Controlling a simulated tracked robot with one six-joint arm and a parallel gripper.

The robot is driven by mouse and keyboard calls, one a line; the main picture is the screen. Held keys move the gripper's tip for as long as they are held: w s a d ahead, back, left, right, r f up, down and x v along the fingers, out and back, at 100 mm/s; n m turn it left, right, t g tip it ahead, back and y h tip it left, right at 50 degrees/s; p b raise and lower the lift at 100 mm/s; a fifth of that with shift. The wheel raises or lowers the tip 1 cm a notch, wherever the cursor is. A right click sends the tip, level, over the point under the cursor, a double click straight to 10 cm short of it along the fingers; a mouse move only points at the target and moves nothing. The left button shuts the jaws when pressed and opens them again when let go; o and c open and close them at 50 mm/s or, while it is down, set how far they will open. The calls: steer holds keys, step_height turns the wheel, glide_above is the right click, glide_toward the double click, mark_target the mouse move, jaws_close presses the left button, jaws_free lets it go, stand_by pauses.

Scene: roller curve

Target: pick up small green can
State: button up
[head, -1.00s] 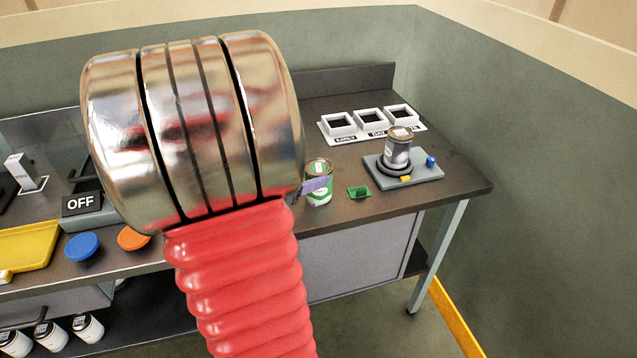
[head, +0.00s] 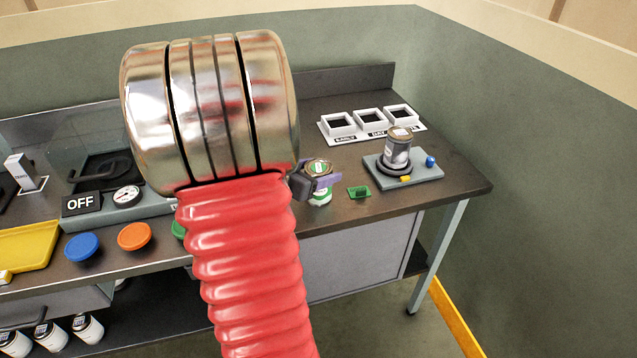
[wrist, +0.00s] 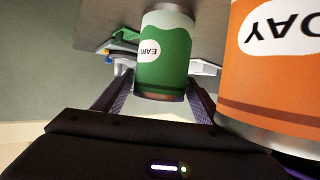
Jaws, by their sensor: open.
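The small green can (head: 320,197) with a white label stands on the dark bench, right of my arm in the head view. My gripper (head: 318,183) is at its upper part, with a purple finger across its front. In the wrist view the green can (wrist: 165,55), with a label beginning "EARL", shows between the two purple fingers of my open gripper (wrist: 157,90). I cannot tell whether either finger touches it.
A larger orange can (wrist: 270,75) marked "DAY" is close on the right in the wrist view. A small green tray (head: 359,192) and a grey can on a stand (head: 397,150) are to the right. White square holders (head: 370,118) stand behind.

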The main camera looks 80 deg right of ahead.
steer(key=c, duration=0.9)
steer(key=shift+r, duration=0.15)
step_height(320, 180, up, 10)
steer(key=shift+f, duration=0.15)
stand_by(0.4)
stand_by(0.4)
